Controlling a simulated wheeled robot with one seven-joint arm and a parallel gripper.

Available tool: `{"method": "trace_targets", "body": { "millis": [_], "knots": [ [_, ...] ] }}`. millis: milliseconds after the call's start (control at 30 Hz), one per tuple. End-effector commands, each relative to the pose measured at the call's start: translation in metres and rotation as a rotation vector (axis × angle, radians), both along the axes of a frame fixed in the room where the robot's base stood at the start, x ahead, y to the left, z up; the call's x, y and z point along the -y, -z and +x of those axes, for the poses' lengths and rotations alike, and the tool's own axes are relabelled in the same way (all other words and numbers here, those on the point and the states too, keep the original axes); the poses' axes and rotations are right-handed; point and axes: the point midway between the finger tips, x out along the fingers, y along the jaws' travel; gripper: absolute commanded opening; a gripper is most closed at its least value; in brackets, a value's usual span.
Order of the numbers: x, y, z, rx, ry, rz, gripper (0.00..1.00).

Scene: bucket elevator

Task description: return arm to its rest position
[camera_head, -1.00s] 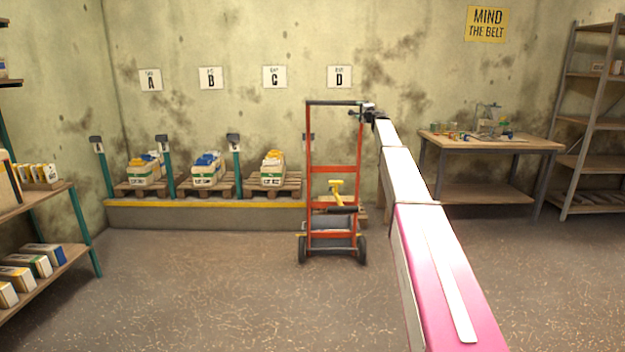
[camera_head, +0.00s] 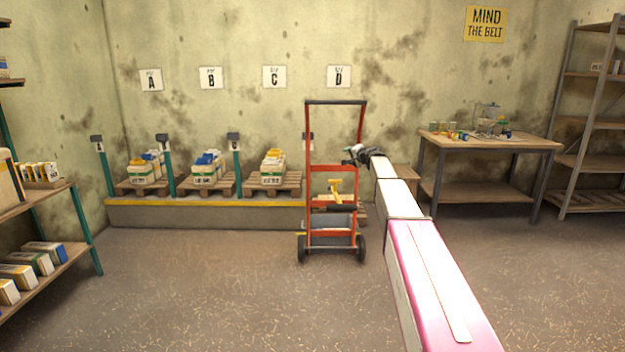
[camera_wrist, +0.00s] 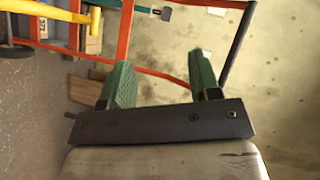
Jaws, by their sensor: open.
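My gripper (camera_head: 350,155) is at the end of my outstretched arm, just right of the upper frame of an orange hand truck (camera_head: 335,170) in the head view. In the wrist view my gripper (camera_wrist: 160,75) shows two green fingers spread apart with nothing between them. The hand truck's orange bars (camera_wrist: 125,30) and dark handle bar (camera_wrist: 238,45) lie beyond the fingers. I cannot tell whether the gripper touches the frame. The hand truck stands upright on its wheels, with a yellow part (camera_head: 336,190) low on it.
A workbench (camera_head: 487,145) with small items and a shelf rack (camera_head: 590,125) stand right. A shelf with boxes (camera_head: 40,225) stands left. Floor in front is clear.

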Motion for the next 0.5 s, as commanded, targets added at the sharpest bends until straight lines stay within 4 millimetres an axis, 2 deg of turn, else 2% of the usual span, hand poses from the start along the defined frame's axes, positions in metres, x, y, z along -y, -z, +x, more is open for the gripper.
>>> {"method": "trace_targets", "body": {
  "millis": [33, 267, 500],
  "knots": [
    [-0.007, 0.027, -0.034, -0.031, -0.025, -0.049, 0.57],
    [-0.028, 0.132, -0.142, -0.178, -0.143, -0.280, 0.57],
    [-0.033, 0.224, -0.268, -0.354, -0.273, -0.517, 0.57]
  ]
}}
